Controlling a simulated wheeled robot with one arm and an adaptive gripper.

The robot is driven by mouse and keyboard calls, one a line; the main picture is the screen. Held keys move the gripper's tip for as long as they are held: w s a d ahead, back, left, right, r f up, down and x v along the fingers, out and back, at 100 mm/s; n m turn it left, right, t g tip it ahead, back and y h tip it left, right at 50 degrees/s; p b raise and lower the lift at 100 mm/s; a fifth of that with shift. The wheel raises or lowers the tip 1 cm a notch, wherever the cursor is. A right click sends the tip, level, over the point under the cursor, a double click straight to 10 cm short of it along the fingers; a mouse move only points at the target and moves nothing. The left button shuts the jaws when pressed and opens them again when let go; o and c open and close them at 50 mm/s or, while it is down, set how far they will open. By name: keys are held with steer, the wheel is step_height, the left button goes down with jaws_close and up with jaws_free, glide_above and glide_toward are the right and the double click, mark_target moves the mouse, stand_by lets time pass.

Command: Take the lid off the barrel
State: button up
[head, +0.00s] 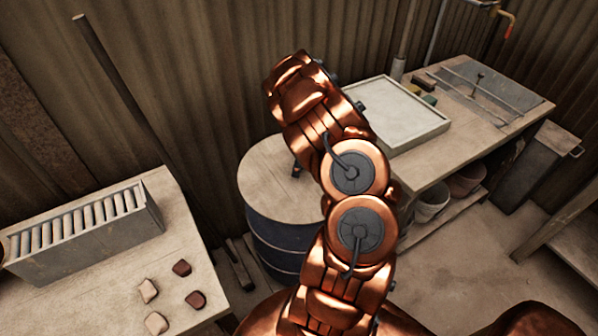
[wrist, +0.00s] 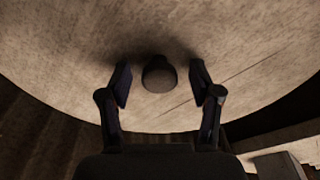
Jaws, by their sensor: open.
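The barrel (head: 277,236) is a dark blue drum between the two benches. Its round wooden lid (head: 270,170) lies on top. In the wrist view the lid (wrist: 230,40) fills most of the picture, with a dark round knob (wrist: 159,74) on it. My gripper (wrist: 160,84) is open, with one finger on each side of the knob and a gap on both sides.
A left bench (head: 100,290) holds a metal rack (head: 85,233) and several tile pieces (head: 182,267). A right workbench (head: 440,165) holds a pale framed tray (head: 400,115) close to the barrel. A dark pole (head: 120,85) leans at the corrugated wall. Open floor (head: 470,265) lies at the right.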

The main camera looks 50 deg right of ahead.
jaws_close()
stand_by(0.4)
